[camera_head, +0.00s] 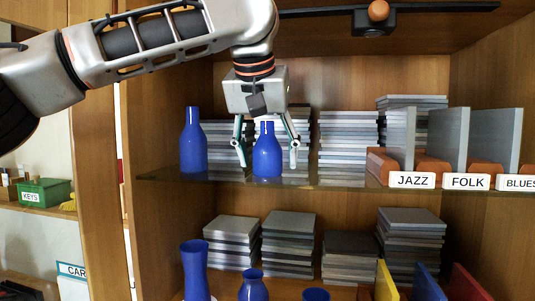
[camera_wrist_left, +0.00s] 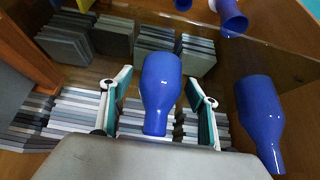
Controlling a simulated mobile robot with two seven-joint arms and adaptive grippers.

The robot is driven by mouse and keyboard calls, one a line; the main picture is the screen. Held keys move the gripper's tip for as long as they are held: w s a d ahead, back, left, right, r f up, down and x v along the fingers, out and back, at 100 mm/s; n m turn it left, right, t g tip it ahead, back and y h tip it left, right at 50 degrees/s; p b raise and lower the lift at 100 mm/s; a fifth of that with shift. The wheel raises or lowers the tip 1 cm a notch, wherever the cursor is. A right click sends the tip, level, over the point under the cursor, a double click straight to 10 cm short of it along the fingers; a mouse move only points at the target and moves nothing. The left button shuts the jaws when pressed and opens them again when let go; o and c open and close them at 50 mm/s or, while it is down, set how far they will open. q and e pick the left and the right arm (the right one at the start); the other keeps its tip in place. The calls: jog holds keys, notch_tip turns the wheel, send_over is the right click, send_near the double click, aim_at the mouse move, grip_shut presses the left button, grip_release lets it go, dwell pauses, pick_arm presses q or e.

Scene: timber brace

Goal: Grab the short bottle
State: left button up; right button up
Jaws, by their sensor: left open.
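The short blue bottle (camera_head: 267,152) stands upright on the upper shelf, left of the middle. It also shows in the left wrist view (camera_wrist_left: 158,95), upside down in the picture. My left gripper (camera_head: 268,163) comes down from above, open, with one finger on each side of the short bottle. In the wrist view gaps show between the bottle and both fingers. A taller blue bottle (camera_head: 193,145) stands on the same shelf to the left, apart from the gripper; it shows at the right of the wrist view (camera_wrist_left: 260,112). My right gripper is not in view.
Stacks of cases (camera_head: 348,145) stand behind and right of the bottles. Dividers labelled JAZZ (camera_head: 412,180) and FOLK (camera_head: 467,181) stand at the right. The lower shelf holds a blue vase (camera_head: 194,270), more blue vessels and stacks. The cabinet's side wall (camera_head: 150,120) is at the left.

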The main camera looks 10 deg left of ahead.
pick_arm(q)
jog(key=c, duration=1.3)
jog(key=shift+r, duration=0.15)
